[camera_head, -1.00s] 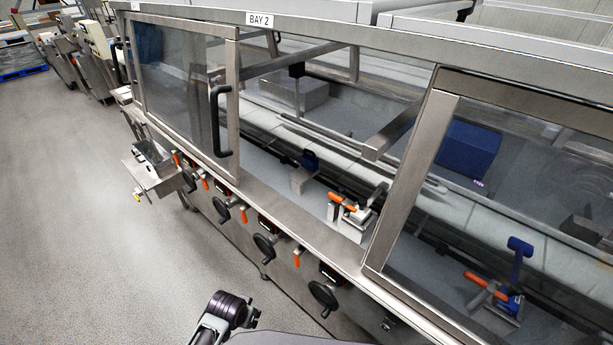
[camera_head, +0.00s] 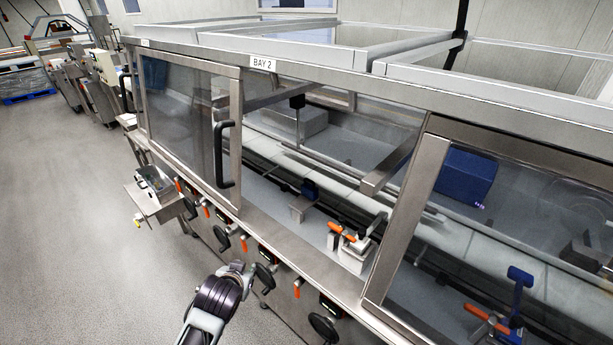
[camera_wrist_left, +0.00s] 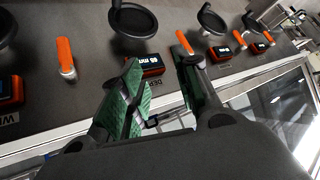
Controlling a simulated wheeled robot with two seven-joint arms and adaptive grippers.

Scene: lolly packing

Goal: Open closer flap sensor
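My left gripper (camera_head: 240,270) is in front of the machine's lower front panel, by the black handwheels. In the left wrist view its green-padded fingers (camera_wrist_left: 160,75) are apart, with nothing held between them. A metal block with an orange-handled clamp (camera_head: 342,232) sits nearer the sill. Behind the right glass door, another blue part (camera_head: 520,275) stands beside an orange handle (camera_head: 487,318). I cannot tell which part is the closer flap sensor. My right gripper is not in view.
A framed glass door with a black handle (camera_head: 223,155) is at the left of the bay. Handwheels (camera_head: 322,324), orange levers (camera_wrist_left: 66,57) and small displays (camera_wrist_left: 144,66) line the front panel. A metal box (camera_head: 153,190) juts out at left. The floor (camera_head: 80,250) at left is clear.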

